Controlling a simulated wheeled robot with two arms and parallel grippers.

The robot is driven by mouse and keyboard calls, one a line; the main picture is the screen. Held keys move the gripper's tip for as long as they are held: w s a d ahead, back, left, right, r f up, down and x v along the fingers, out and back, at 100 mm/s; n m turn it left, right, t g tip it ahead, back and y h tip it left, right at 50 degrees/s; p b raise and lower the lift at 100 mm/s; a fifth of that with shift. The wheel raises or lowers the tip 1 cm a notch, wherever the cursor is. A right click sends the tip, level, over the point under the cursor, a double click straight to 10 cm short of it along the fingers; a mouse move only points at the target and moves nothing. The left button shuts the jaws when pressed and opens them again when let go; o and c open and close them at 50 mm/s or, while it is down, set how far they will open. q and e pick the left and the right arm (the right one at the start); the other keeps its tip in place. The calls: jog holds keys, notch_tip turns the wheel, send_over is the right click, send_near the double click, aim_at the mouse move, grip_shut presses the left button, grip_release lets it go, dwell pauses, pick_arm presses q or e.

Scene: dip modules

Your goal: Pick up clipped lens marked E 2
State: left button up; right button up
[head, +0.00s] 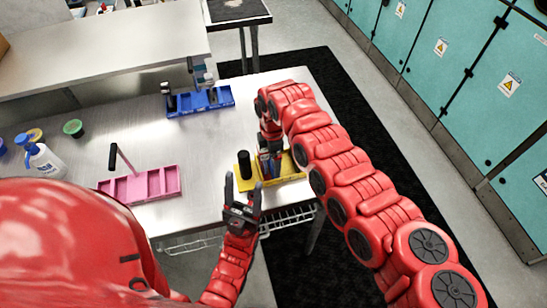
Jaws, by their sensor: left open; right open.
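No lens marked E 2 can be made out; no such label is readable at this size. A yellow compartment tray (292,167) stands near the table's front right edge, with a black upright cylinder (245,164) at its left end. My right gripper (270,172) points down at the tray's middle and hides part of it; its jaws are open, and what lies between them cannot be seen clearly. My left gripper (243,181) is open and empty, in front of the tray's left end, with its fingers pointing up in the picture.
A pink tray (128,187) with a black-handled rod stands left; a blue tray (222,97) with upright devices stands behind. A white bottle (45,162) and small tubs (73,128) are at far left. The steel table (170,128) is bare between the trays.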

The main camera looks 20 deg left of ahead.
jog(key=c, duration=1)
jog(key=shift+c, duration=0.2)
jog(key=shift+r, duration=0.1)
